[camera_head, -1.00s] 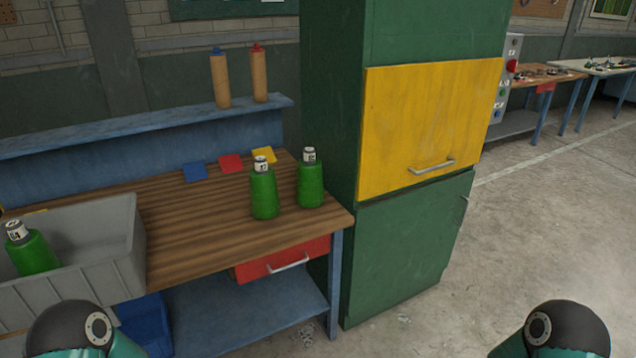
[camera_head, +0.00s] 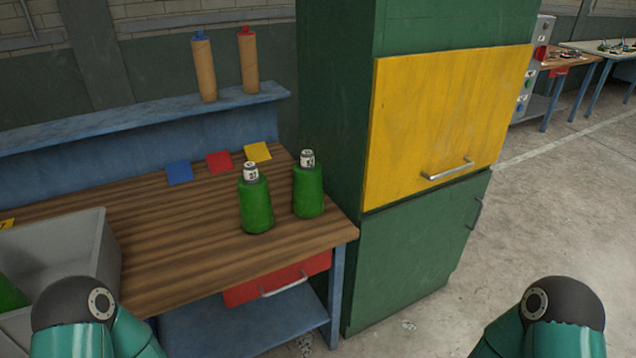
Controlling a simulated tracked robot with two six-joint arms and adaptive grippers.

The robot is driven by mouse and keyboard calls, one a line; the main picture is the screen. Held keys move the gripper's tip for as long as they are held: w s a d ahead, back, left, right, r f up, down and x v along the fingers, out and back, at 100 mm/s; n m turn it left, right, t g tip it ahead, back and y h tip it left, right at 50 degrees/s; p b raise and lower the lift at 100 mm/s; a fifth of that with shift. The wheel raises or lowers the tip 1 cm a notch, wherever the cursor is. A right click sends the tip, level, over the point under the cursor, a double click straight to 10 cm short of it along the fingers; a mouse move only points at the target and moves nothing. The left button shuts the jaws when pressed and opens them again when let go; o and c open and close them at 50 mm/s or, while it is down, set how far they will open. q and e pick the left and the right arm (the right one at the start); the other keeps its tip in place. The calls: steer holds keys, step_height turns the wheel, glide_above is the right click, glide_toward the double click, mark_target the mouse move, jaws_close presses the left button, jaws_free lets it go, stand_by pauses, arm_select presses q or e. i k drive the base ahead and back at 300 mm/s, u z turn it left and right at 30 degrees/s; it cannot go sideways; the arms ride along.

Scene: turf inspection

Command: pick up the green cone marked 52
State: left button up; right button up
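The marks on the tops are too small to read surely. Only rounded dark and teal parts of my two arms show at the bottom corners; neither gripper is in view.
A green cabinet (camera_head: 335,120) with a yellow door (camera_head: 440,120) stands right of the bench. The grey bin (camera_head: 75,262) sits at the bench's left. Blue, red and yellow cards lie behind the cones. Two tan rolls (camera_head: 204,70) stand on the blue shelf (camera_head: 150,118). Open floor lies at the right.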

mark_target(308, 201)
steer(key=z, duration=0.55)
steer(key=i, duration=0.35)
steer(key=u, duration=1.8)
steer(key=i, duration=0.15)
steer(key=u, duration=1.4)
steer(key=k, duration=0.75)
steer(key=z, duration=0.8)
steer(key=k, duration=0.45)
steer(key=z, duration=0.95)
steer(key=i, duration=0.75)
steer(key=z, duration=0.15)
